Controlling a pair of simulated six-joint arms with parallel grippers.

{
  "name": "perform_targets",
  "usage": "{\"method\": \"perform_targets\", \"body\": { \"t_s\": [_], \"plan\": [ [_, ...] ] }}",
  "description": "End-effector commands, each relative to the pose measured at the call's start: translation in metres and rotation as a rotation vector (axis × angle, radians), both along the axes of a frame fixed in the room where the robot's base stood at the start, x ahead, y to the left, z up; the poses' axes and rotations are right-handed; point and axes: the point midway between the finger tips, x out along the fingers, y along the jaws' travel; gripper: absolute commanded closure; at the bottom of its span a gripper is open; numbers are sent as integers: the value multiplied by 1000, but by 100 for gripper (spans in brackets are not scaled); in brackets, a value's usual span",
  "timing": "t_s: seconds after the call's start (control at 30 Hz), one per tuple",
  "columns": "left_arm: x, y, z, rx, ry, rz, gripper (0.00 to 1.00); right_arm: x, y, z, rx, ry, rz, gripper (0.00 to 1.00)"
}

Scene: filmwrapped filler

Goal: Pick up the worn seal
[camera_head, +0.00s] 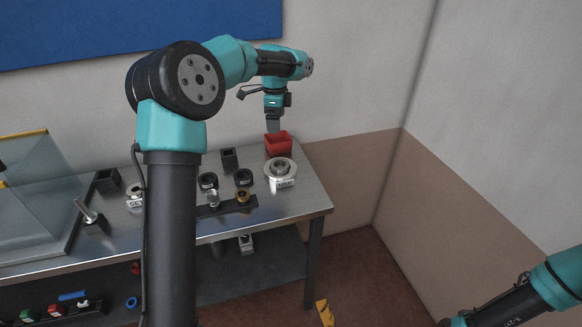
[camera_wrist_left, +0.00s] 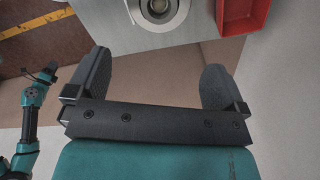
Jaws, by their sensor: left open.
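A round pale metal housing (camera_head: 280,170) with a label on its front stands near the right end of the bench. In the left wrist view the housing (camera_wrist_left: 157,14) is at the top, with a ring-shaped opening. I cannot make out a separate worn seal in it. Two black rings (camera_head: 208,180) (camera_head: 243,177) lie left of the housing. My left gripper (camera_head: 273,124) is over the red bin (camera_head: 278,143) in the head view. Its fingers (camera_wrist_left: 153,78) are wide apart with nothing between them. My right gripper (camera_wrist_left: 46,73) is small and dark in the left wrist view.
The bin also shows in the left wrist view (camera_wrist_left: 242,14). A dark square holder (camera_head: 229,159) stands behind the rings, and a dark strip with small parts (camera_head: 227,207) lies in front. A clear panel (camera_head: 35,200) fills the left. The bench's right front corner is bare.

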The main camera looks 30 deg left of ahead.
Motion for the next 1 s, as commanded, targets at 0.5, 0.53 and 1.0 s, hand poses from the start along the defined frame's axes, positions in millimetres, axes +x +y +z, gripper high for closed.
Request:
{"method": "perform_targets", "body": {
  "t_s": [0.5,0.53,1.0],
  "plan": [
    [0,-1,-45,0,4,0,2,0,0,0,0,0,-1,57],
    [0,-1,-50,0,3,0,2,0,0,0,0,0,-1,57],
    [0,-2,-120,0,1,0,2,0,0,0,0,0,-1,57]
  ]
}}
